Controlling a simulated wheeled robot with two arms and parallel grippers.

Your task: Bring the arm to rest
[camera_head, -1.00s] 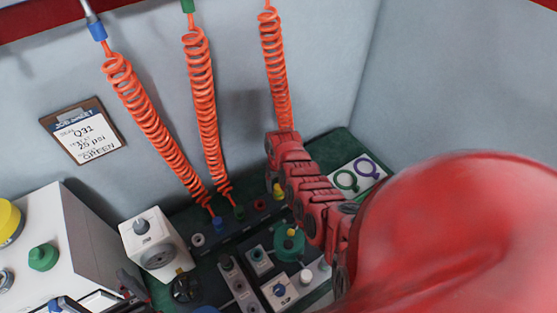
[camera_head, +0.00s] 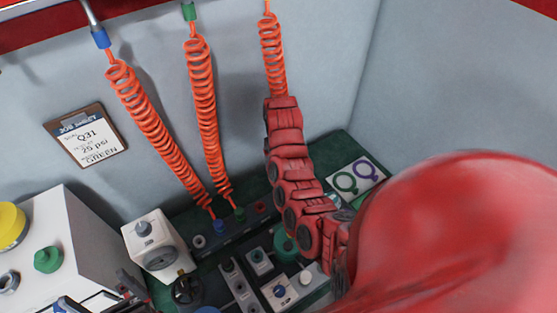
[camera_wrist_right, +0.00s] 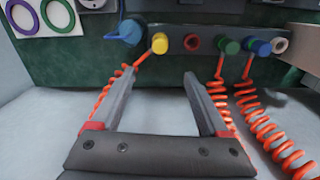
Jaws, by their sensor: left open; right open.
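My right arm (camera_head: 290,165), red and segmented, rises in front of the back wall in the head view and covers the lower part of the third orange hose. Its gripper is hidden there. In the right wrist view, my right gripper (camera_wrist_right: 158,80) is open with nothing between its fingers, apart from the port strip (camera_wrist_right: 210,32) beyond. A yellow connector (camera_wrist_right: 160,43) sits on that strip with an orange coiled hose running from it. My left gripper (camera_head: 118,292) is open at the bottom left of the head view, partly cut off, near the white box.
Two orange coiled hoses (camera_head: 150,125) hang down to blue and green connectors. A white gauge box (camera_head: 155,245) and a large white unit (camera_head: 75,240) stand at left. A card with green and purple rings (camera_head: 356,178) lies at right.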

